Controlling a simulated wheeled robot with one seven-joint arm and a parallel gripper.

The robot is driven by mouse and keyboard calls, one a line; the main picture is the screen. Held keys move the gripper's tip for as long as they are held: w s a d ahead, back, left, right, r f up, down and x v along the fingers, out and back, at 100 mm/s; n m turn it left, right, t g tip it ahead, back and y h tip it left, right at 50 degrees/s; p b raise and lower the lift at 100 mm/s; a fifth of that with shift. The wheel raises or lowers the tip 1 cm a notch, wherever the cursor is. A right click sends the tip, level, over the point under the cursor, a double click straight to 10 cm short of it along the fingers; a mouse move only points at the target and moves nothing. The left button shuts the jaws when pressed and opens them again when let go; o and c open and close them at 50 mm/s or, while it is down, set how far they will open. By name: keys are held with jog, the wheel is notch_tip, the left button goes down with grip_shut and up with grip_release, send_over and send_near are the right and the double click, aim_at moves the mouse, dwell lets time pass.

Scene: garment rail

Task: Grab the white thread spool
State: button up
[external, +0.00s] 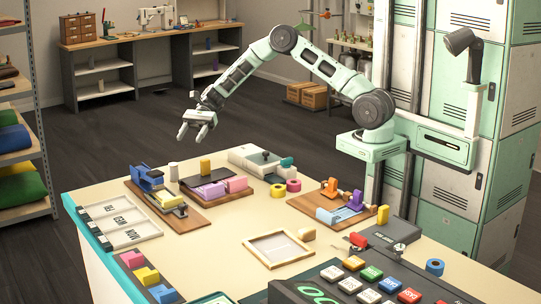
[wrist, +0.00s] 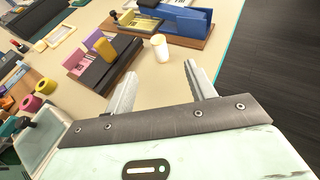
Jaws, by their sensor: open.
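The white thread spool (external: 173,171) stands upright on the cream table, near its back edge, between the blue device and the dark board with the yellow block. It also shows in the wrist view (wrist: 159,47), beyond and between my fingertips. My gripper (external: 197,133) is open and empty in the air above the table's back part, above and a little right of the spool in the external view. In the wrist view my two fingers (wrist: 158,78) are spread wide, with bare table between them. The spool is apart from both fingers.
A blue device (external: 147,178) on a wooden board stands left of the spool. A yellow block (external: 205,165) stands on a dark board to its right. Pink and yellow rolls (external: 293,185) lie farther right. The table's back edge is close to the spool.

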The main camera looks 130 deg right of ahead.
jog(key=p, duration=0.3)
send_near(171, 172)
jog(key=x, duration=0.4)
jog(key=shift+w+a+r, duration=0.15)
jog(key=shift+w+r, duration=0.05)
jog(key=shift+w, duration=0.1)
jog(key=p+x, duration=0.1)
jog(key=x, duration=0.1)
jog(key=p+x, duration=0.1)
jog(key=x, duration=0.2)
jog(key=shift+w+a+f, duration=0.1)
jog(key=shift+a+f, duration=0.1)
jog(key=shift+f, duration=0.15)
jog(key=c, duration=1)
